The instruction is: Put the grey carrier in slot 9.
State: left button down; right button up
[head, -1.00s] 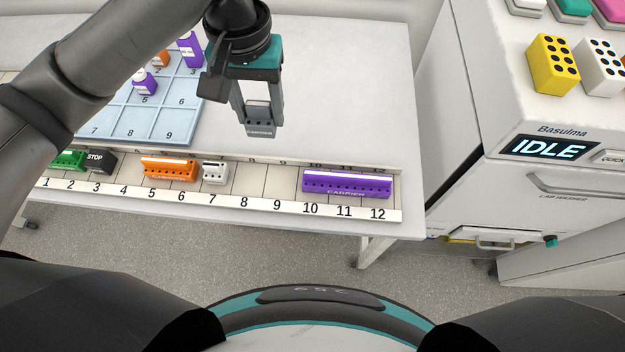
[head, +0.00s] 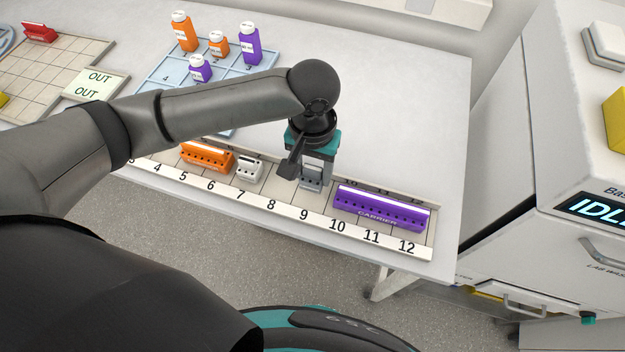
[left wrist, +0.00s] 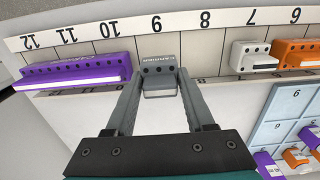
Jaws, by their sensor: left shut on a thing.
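The grey carrier (head: 311,180) is between the fingers of my left gripper (head: 314,172), which is shut on it. In the left wrist view the grey carrier (left wrist: 160,68) lies between the fingertips (left wrist: 160,85), in line with the number 9. In the head view it is over the rail just behind the 9 label (head: 304,214), beside the left end of the purple carrier. I cannot tell whether it touches the rail floor. My right gripper is not in view.
A purple carrier (head: 382,208) fills slots 10 to 12. A white carrier (head: 249,168) is at slot 7 and an orange carrier (head: 207,157) is left of it. Slot 8 (left wrist: 207,45) looks empty. Bottles stand on a blue tray (head: 165,78) behind.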

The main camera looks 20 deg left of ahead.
aim_at(312, 175)
pick_arm(q)
notch_tip(312, 175, down, 4)
jog(key=shift+b, duration=0.35)
jog(key=shift+c, duration=1.3)
grip_release()
jog(key=shift+f, duration=0.1)
notch_tip(312, 175, up, 12)
jog(key=shift+r+p, duration=0.2)
jog(key=shift+p, duration=0.95)
